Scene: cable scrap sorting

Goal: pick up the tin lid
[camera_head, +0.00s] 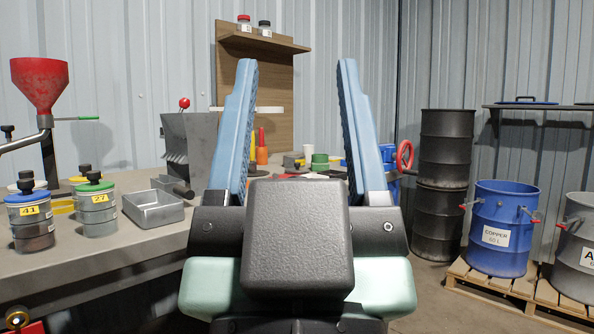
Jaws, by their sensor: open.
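My gripper (297,68) is in the middle of the camera_head view, its two blue fingers upright and spread wide apart. No object shows between the fingertips except the wall and the wooden shelf board behind. I cannot tell for sure which thing is the tin lid. A blue lid (525,101) with a handle lies on the wall shelf at the right, well apart from my gripper. The jars marked 41 (28,225) and 27 (97,217) wear blue and green lids with black knobs. Small items, among them a green one (320,158), stand behind my gripper, partly hidden.
A grey bench (140,248) fills the left, bearing a red funnel (40,85), a metal tray (153,212) and a grey machine (190,140).

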